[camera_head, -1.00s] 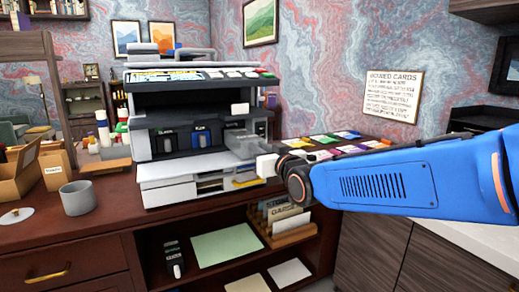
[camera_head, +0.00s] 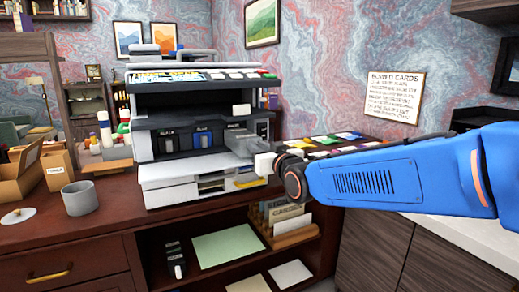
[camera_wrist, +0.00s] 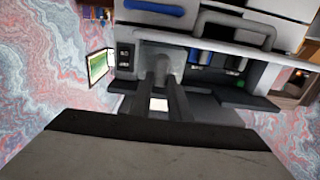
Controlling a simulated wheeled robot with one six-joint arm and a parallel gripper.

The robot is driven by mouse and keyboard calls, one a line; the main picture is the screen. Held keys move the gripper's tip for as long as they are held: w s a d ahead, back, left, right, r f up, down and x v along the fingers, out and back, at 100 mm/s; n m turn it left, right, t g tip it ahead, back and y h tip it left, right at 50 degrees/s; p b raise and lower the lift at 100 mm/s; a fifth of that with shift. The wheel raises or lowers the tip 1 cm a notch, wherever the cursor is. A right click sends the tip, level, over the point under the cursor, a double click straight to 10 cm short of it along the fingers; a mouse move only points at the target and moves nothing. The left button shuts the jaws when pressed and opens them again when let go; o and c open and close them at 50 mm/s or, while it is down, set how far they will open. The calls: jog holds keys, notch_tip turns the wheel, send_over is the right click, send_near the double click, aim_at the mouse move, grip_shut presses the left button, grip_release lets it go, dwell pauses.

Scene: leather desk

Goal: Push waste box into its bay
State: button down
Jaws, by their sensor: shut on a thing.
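The printer (camera_head: 165,195) stands on the desk with its front cartridge bays open. The waste box (camera_head: 236,127) is a grey box with a small label, at the right end of the bay row beside the black and blue cartridges. My gripper (camera_head: 246,148) is at its front, shut on it. In the wrist view, my gripper's two dark fingers (camera_wrist: 163,100) close around a grey part of the waste box (camera_wrist: 172,62). The fingers hide part of it, and I cannot tell how deep it sits in its bay.
A grey mug (camera_head: 78,198) and an open cardboard box (camera_head: 18,178) stand left of the printer. Coloured cards (camera_head: 325,143) lie on the desk behind my arm. A shelf with papers (camera_head: 226,243) is below the desk top.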

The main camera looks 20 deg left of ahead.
jog(key=shift+x, duration=8.6)
jog(key=c, duration=1.6)
grip_release()
jog(key=shift+f, duration=0.15)
jog(key=shift+d, duration=0.15)
jog(key=v, duration=1.7)
jog(key=shift+s, duration=0.15)
